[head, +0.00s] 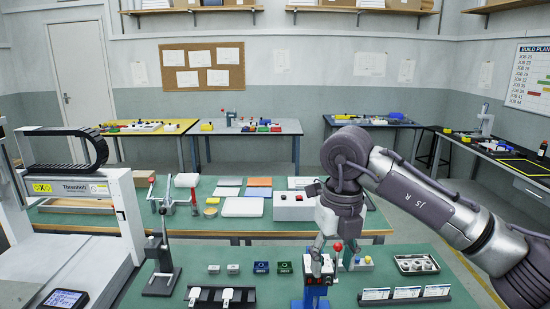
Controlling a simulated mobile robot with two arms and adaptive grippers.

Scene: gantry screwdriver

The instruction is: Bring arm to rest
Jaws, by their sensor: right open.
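My right arm (440,213) reaches in from the right edge, bent at a grey joint. Its right gripper (324,262) points down over the near green table. The gripper is open, with its fingers close to a blue device (311,303) that has a red ball-topped lever (338,247). I cannot tell whether the fingers touch the device, since they partly hide it. My left gripper is not in view.
A white gantry (75,187) stands at the left. A black lever stand (161,270), small blocks (262,267), a tray of round parts (416,264) and labelled white cards (407,292) surround the gripper. A red-button box (295,207) stands on the green table behind.

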